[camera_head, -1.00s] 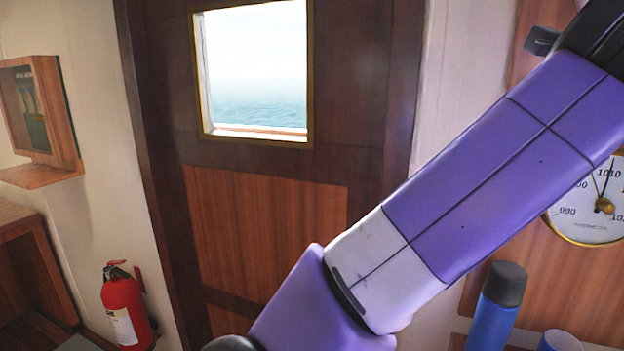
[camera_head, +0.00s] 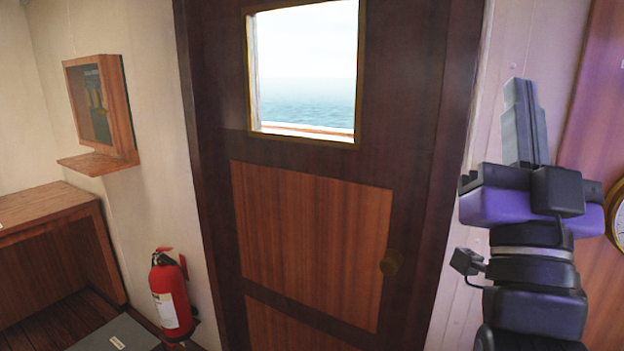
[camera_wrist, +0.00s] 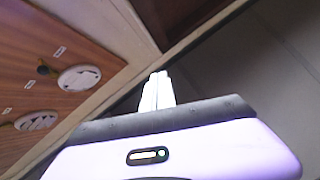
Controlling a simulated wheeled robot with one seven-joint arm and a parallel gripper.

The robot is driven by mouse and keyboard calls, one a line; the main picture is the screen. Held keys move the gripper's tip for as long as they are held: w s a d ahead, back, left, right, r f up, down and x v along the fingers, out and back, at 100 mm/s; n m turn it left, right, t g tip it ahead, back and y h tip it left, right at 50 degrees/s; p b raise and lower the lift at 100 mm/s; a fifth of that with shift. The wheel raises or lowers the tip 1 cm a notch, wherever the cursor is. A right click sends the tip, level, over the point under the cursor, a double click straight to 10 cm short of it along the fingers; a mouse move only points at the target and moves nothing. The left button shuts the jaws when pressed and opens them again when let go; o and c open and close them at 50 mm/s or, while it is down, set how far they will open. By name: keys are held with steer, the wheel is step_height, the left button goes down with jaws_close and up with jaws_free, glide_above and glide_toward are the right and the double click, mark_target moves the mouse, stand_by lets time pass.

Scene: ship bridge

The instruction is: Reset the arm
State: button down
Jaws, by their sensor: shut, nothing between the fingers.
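My gripper (camera_head: 524,118) stands upright at the right in the head view, its fingers pointing up and pressed together with nothing between them. It is in front of the pale wall strip between the door frame and the wooden panel. In the wrist view my gripper (camera_wrist: 158,90) shows its two pale fingers side by side, shut and empty. Most of the arm below the wrist is out of the head view.
A red fire extinguisher (camera_head: 172,297), a wall box (camera_head: 100,105) and a wooden desk (camera_head: 55,212) are at the left.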

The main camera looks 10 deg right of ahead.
steer(key=s+a+f+n+g+y, duration=0.1)
steer(key=s+a+f+n+y, duration=0.35)
steer(key=f, duration=0.85)
steer(key=s+a+f+n+g+y, duration=0.2)
steer(key=f+n+y, duration=0.4)
steer(key=f+y, duration=0.5)
steer(key=s+d+f+m+g+h, duration=0.1)
steer(key=s+f+m+g+h, duration=0.2)
steer(key=s+f, duration=2.1)
steer(key=g+h, duration=0.1)
steer(key=g, duration=0.4)
steer(key=shift+d, duration=0.15)
steer(key=shift+f+m+h, duration=0.1)
steer(key=shift+m+h, duration=0.15)
